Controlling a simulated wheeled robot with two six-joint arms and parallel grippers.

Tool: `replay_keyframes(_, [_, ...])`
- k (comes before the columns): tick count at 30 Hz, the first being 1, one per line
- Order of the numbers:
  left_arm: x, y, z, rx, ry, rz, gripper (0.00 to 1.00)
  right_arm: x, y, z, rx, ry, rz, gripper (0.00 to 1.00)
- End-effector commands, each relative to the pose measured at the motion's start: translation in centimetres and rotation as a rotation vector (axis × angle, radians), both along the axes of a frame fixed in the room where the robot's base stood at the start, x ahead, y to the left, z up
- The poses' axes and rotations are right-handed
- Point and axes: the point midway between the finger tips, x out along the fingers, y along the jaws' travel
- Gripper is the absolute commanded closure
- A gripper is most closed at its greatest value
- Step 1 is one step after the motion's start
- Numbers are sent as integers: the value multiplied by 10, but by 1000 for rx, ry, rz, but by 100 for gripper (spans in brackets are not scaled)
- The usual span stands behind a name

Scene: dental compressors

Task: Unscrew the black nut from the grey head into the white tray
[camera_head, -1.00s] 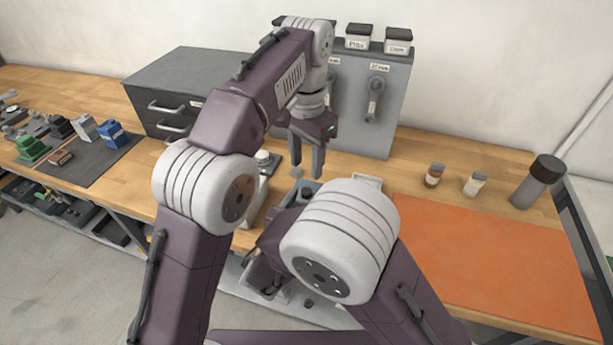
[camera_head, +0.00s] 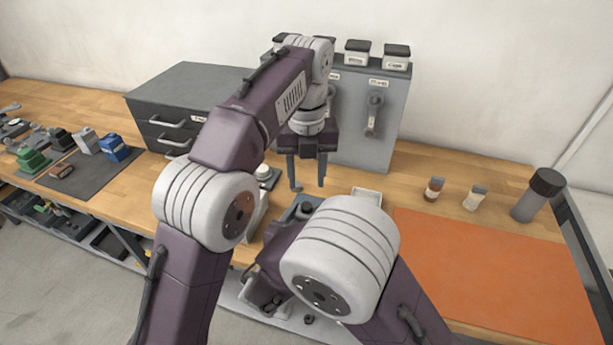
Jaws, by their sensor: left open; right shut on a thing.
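My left gripper (camera_head: 307,184) hangs pointing down over the bench, open, with nothing visible between its two fingers. Just below it is a blue-grey block with a dark round top (camera_head: 304,210), seemingly the grey head with the black nut. My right arm covers most of it, so I cannot make out the thread or the nut's seating. A small white-rimmed tray (camera_head: 367,194) shows partly behind my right arm, right of the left gripper.
A grey cabinet (camera_head: 365,135) with labelled jars on top stands behind the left gripper, and a drawer unit (camera_head: 180,100) to its left. Two small bottles (camera_head: 433,188) and a dark cylinder (camera_head: 538,195) stand at right. The orange mat (camera_head: 490,265) is clear.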

Motion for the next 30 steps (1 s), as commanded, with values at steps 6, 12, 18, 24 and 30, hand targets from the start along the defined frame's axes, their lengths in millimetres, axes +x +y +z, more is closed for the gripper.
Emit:
replay_keyframes(6, [-1,1,-24,2,3,2,56,0,0,-1,0,1,0,100])
replay_keyframes(12, [-1,0,-61,2,2,3,56,0,0,-1,1,2,0,100])
replay_keyframes(18, [0,0,-79,1,1,4,56,0,0,-1,1,2,0,100])
replay_keyframes(24, [0,0,-80,0,0,4,56,0,0,-1,1,2,0,100])
replay_keyframes(30, [0,0,-80,0,0,4,98,0,0,-1,1,2,0,100])
